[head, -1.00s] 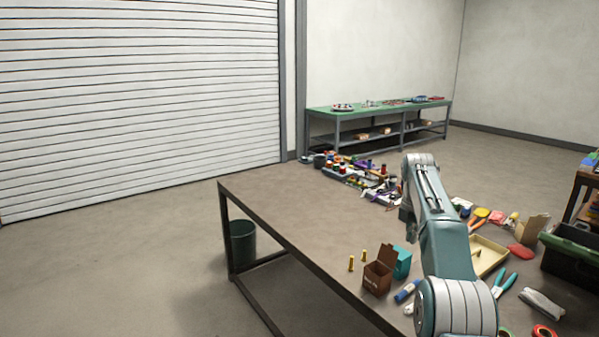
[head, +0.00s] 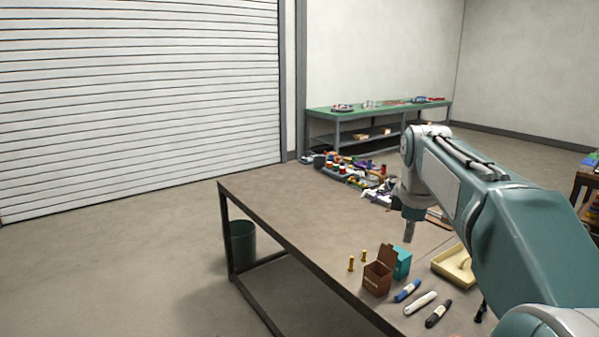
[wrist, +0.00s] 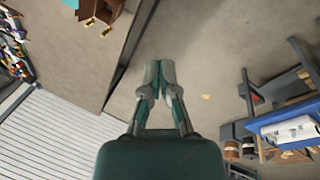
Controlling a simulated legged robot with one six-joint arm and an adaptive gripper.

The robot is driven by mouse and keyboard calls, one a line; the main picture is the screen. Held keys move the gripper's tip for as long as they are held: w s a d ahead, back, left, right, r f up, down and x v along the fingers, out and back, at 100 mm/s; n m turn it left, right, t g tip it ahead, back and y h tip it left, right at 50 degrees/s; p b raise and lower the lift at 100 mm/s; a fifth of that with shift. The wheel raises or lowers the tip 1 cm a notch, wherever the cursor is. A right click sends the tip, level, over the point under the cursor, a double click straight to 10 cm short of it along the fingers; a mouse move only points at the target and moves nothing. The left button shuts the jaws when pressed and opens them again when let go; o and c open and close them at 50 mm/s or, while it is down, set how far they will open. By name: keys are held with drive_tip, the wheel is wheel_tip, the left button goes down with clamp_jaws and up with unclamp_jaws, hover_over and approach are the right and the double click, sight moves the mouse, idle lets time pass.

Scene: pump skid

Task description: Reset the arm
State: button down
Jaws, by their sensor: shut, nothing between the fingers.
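My arm reaches in from the right of the head view, over the table (head: 290,212). My gripper (head: 408,232) hangs from its end above the table, fingers pointing down, small in that view. In the wrist view my gripper (wrist: 160,68) has its two fingertips together with nothing held between them. Bare floor and the table's dark edge show beyond the fingertips there.
On the table stand an open brown box (head: 377,277), a teal box (head: 402,262), a yellow tray (head: 452,268) and several markers. Many small items lie at the far end. A dark bin (head: 242,243) stands by the table. The table's left part is clear.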

drive_tip(key=s+a+f+m, duration=0.2)
drive_tip(key=s+f+m, duration=0.1)
drive_tip(key=s, duration=0.6)
drive_tip(key=s+a+f+m+t, duration=0.1)
drive_tip(key=s+f+m, duration=0.3)
drive_tip(key=s, duration=0.5)
drive_tip(key=s+a+f+m+t, duration=0.1)
drive_tip(key=s+a+f+m, duration=0.2)
drive_tip(key=s+m, duration=0.3)
drive_tip(key=s+f, duration=0.1)
drive_tip(key=s, duration=0.2)
drive_tip(key=shift+s+y, duration=0.15)
drive_tip(key=shift+y, duration=0.25)
